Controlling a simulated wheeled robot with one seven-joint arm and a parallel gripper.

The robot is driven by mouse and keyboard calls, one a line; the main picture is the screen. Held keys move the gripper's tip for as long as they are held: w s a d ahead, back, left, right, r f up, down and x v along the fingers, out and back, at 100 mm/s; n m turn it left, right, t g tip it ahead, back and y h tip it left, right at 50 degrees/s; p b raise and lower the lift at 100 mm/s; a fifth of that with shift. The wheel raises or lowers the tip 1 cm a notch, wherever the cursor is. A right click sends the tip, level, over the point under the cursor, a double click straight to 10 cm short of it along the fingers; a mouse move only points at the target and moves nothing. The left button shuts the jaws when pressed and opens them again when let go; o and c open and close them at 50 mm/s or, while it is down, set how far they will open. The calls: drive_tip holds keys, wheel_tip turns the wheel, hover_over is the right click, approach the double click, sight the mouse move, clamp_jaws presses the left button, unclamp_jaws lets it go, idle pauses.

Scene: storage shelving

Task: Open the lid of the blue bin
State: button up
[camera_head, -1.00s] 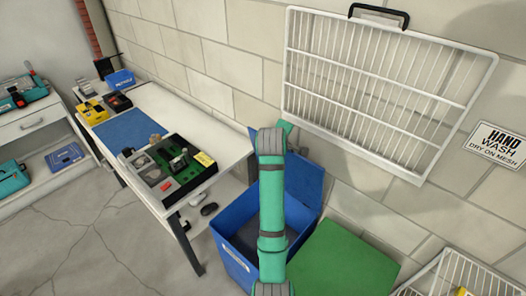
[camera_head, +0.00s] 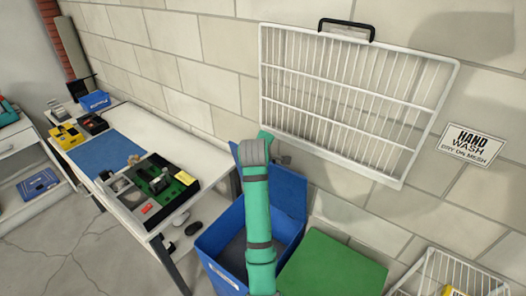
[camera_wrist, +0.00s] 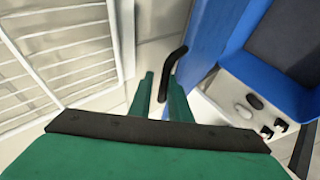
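The blue bin (camera_head: 213,246) stands on the floor to the right of the workbench. Its blue lid (camera_head: 290,196) is raised and leans back toward the wall, so the dark inside shows. My green arm crosses in front of the bin and lid in the head view, hiding part of both. In the wrist view, the two green fingers of my gripper (camera_wrist: 161,88) are apart. A black curved bar shows by the fingertips, close to a blue panel (camera_wrist: 205,40); I cannot tell whether they touch.
A white wire rack (camera_head: 350,95) with a black handle hangs on the block wall. A green-topped box (camera_head: 332,266) stands right of the bin. The workbench (camera_head: 165,135) on the left holds several items. A wire basket (camera_head: 455,275) is at the lower right.

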drive_tip(key=shift+s+d+f, duration=0.1)
drive_tip(key=shift+s+f, duration=0.1)
drive_tip(key=shift+f, duration=0.35)
drive_tip(key=r+v, duration=0.1)
drive_tip(key=v, duration=1)
drive_tip(key=shift+w, duration=0.3)
